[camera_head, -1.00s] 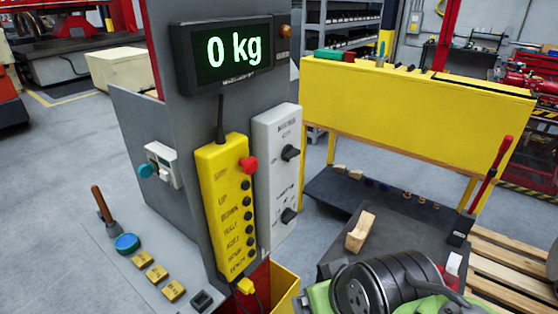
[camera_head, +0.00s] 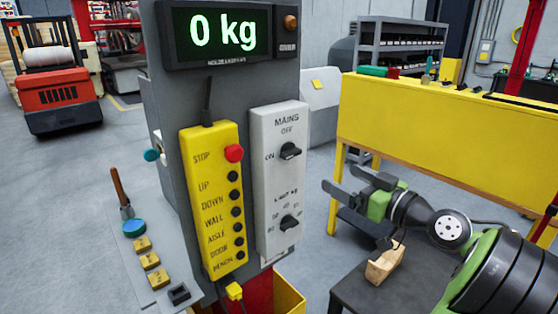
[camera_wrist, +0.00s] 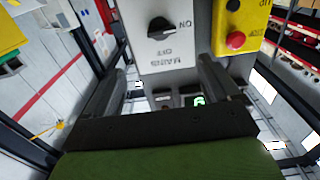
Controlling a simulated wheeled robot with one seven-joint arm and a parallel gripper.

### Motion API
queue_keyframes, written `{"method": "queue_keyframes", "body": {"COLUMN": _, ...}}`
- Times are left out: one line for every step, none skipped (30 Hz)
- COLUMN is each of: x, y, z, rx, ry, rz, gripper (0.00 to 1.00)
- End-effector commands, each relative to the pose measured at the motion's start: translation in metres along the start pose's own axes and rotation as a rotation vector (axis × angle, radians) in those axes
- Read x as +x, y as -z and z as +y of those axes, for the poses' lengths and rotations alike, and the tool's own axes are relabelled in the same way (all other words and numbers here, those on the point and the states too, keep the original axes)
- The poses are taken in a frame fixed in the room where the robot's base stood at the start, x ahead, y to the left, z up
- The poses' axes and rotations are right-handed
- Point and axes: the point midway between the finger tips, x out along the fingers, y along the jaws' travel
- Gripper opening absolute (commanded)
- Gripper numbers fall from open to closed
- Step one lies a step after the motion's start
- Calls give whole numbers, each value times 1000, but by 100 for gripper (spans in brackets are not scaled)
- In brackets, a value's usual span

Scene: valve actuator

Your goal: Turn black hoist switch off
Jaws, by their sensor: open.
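The upper black switch (camera_head: 290,151) is on a light grey panel (camera_head: 270,190), under the labels MAINS and OFF, with ON at its left. Its handle lies roughly sideways, in line with ON. It also shows, upside down, in the wrist view (camera_wrist: 161,29). A second black knob (camera_head: 290,222) sits lower on the panel, among small markings. My gripper (camera_head: 338,178) is open and empty, to the right of the panel and apart from it. In the wrist view its fingers (camera_wrist: 160,80) point toward the panel, with the upper switch beyond them.
A yellow button box (camera_head: 213,205) with a red stop button (camera_head: 234,153) hangs left of the panel. A display (camera_head: 222,34) reading 0 kg is above. A yellow workbench (camera_head: 430,130) stands behind my arm, and a wooden block (camera_head: 385,264) lies below the gripper.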

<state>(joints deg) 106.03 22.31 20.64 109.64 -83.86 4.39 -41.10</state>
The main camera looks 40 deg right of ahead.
Motion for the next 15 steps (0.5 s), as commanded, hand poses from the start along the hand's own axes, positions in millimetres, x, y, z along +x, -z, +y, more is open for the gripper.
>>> {"method": "queue_keyframes", "body": {"x": 5, "y": 1, "z": -2, "rx": 0, "ry": 6, "rz": -2, "gripper": 89}}
{"method": "queue_keyframes", "body": {"x": 9, "y": 1, "z": -2, "rx": 0, "ry": 7, "rz": -2, "gripper": 89}}
{"method": "queue_keyframes", "body": {"x": 14, "y": 1, "z": -2, "rx": 0, "ry": 8, "rz": -3, "gripper": 89}}
{"method": "queue_keyframes", "body": {"x": 18, "y": 1, "z": -3, "rx": 0, "ry": 9, "rz": -4, "gripper": 89}}
{"method": "queue_keyframes", "body": {"x": 23, "y": 1, "z": -3, "rx": -1, "ry": 9, "rz": -4, "gripper": 89}}
{"method": "queue_keyframes", "body": {"x": 29, "y": 1, "z": -4, "rx": -2, "ry": 10, "rz": -5, "gripper": 89}}
{"method": "queue_keyframes", "body": {"x": 33, "y": 1, "z": -3, "rx": 0, "ry": 10, "rz": -5, "gripper": 89}}
{"method": "queue_keyframes", "body": {"x": 38, "y": 2, "z": -3, "rx": 1, "ry": 10, "rz": -5, "gripper": 89}}
{"method": "queue_keyframes", "body": {"x": 43, "y": 2, "z": -3, "rx": 2, "ry": 10, "rz": -6, "gripper": 89}}
{"method": "queue_keyframes", "body": {"x": 48, "y": 2, "z": -3, "rx": 2, "ry": 10, "rz": -5, "gripper": 89}}
{"method": "queue_keyframes", "body": {"x": 52, "y": 2, "z": -4, "rx": 1, "ry": 10, "rz": -6, "gripper": 89}}
{"method": "queue_keyframes", "body": {"x": 60, "y": 2, "z": -4, "rx": 1, "ry": 11, "rz": -5, "gripper": 89}}
{"method": "queue_keyframes", "body": {"x": 68, "y": 2, "z": -4, "rx": 2, "ry": 11, "rz": -5, "gripper": 89}}
{"method": "queue_keyframes", "body": {"x": 75, "y": 2, "z": -4, "rx": 2, "ry": 12, "rz": -4, "gripper": 89}}
{"method": "queue_keyframes", "body": {"x": 85, "y": 2, "z": -4, "rx": 2, "ry": 10, "rz": -4, "gripper": 89}}
